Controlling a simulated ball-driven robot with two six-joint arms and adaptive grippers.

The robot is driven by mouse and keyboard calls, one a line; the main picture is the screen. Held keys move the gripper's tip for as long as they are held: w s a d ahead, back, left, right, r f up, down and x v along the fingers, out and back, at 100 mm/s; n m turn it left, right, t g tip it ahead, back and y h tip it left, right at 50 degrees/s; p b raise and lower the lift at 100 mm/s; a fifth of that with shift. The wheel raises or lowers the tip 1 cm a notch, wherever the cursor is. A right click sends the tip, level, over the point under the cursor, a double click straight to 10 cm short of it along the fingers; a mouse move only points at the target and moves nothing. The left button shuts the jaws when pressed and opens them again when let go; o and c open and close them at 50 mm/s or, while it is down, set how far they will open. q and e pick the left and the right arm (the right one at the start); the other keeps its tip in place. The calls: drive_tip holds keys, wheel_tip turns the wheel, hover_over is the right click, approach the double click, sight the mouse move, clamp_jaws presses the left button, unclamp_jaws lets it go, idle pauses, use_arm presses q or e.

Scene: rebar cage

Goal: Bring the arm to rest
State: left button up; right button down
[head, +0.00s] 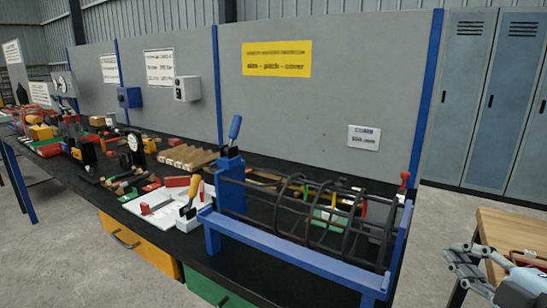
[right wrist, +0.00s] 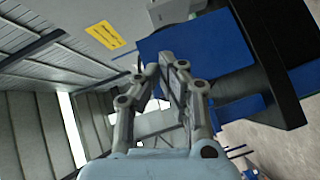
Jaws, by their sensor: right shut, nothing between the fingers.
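My right gripper (head: 458,262) is at the lower right of the head view, to the right of the black workbench and clear of it. In the right wrist view its two fingers (right wrist: 160,68) are together with nothing between them. My left gripper is in neither view. The rebar cage (head: 283,207), dark bars with round hoops, lies in a blue stand (head: 290,250) at the front right of the bench, apart from my right gripper.
A wooden table (head: 510,232) stands at the right, close to my right gripper. Blue-grey lockers (head: 495,100) stand behind it. The bench carries tools, wood blocks (head: 187,157) and a white board (head: 160,207). Grey floor (head: 440,215) shows between bench and lockers.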

drive_tip(key=s+a+f+m+g+h, duration=0.1)
drive_tip(key=s+a+f+m+g, duration=0.2)
drive_tip(key=s+m+g, duration=0.45)
drive_tip(key=s+a+f+m+g+h, duration=0.25)
drive_tip(key=s+m+g, duration=0.4)
drive_tip(key=s, duration=0.65)
wheel_tip(320, 180, down, 30)
drive_tip(key=s+d+f+m+b, duration=0.1)
drive_tip(key=b, duration=0.4)
use_arm(q)
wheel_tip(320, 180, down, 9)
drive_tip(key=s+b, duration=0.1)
drive_tip(key=b, duration=0.3)
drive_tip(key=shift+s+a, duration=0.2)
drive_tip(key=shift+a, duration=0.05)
use_arm(e)
drive_tip(key=s+d+f+g, duration=0.1)
drive_tip(key=s+f, duration=1.8)
drive_tip(key=f, duration=0.2)
drive_tip(key=shift+s+d+f+m+y, duration=0.25)
drive_tip(key=shift+d+m+y, duration=0.05)
drive_tip(key=shift+y, duration=0.05)
